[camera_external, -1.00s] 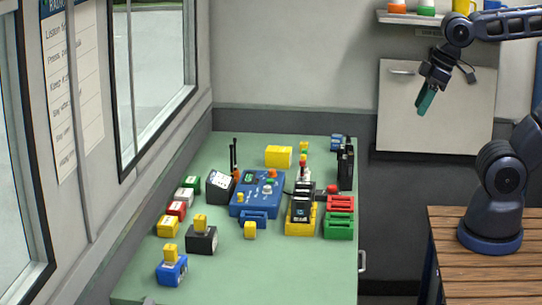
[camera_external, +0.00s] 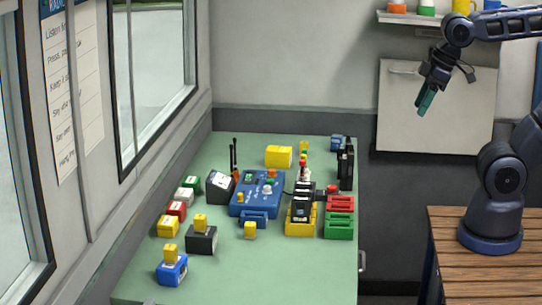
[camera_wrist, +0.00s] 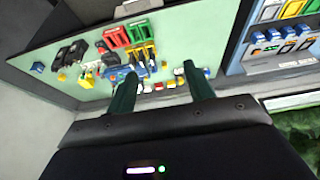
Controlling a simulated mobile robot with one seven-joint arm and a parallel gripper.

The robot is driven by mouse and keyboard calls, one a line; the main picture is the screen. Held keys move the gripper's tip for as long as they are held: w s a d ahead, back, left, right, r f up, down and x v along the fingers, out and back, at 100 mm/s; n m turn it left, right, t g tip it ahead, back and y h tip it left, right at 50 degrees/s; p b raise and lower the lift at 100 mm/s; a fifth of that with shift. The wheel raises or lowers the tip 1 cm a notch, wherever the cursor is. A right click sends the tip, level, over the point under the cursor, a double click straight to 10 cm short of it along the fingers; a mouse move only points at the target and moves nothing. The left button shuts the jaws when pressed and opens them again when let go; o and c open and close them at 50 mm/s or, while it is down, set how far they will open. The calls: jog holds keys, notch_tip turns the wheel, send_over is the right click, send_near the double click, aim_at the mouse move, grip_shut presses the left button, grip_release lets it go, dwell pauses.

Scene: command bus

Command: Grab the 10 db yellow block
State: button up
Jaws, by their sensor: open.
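Several yellow blocks are on the green table; I cannot read a 10 dB label on any. Another yellow block (camera_external: 168,227) is at the left. One small yellow piece (camera_external: 170,251) sits on a blue block (camera_external: 172,271), another (camera_external: 200,221) on a black block (camera_external: 202,242). A larger yellow box (camera_external: 278,156) is at the back. My gripper (camera_external: 426,103) is raised right of the table, apart from all blocks. The wrist view shows its fingers (camera_wrist: 163,76) spread and empty.
A blue device (camera_external: 258,195) stands mid-table, with red (camera_external: 341,203) and green (camera_external: 338,226) trays to its right. Black upright items stand near the back. Windows line the left wall. A wall shelf (camera_external: 408,18) is beside my arm. The table's front is mostly clear.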

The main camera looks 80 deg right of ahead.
jog(key=w+d+m+g, duration=0.15)
jog(key=w+m, duration=0.35)
jog(key=w, duration=0.8)
jog(key=m+g+h, duration=0.3)
jog(key=m+h, duration=0.2)
jog(key=m, duration=0.8)
send_over(250, 224)
jog(key=a, duration=0.3)
notch_tip(250, 224, down, 29)
jog(key=x, duration=0.4)
jog(key=shift+f, duration=0.35)
jog(key=shift+y, duration=0.3)
jog(key=shift+a+x, duration=0.15)
jog(key=shift+x, duration=1.2)
jog(key=shift+a+x, duration=0.1)
jog(key=shift+x, duration=1.3)
jog(key=c, duration=1.1)
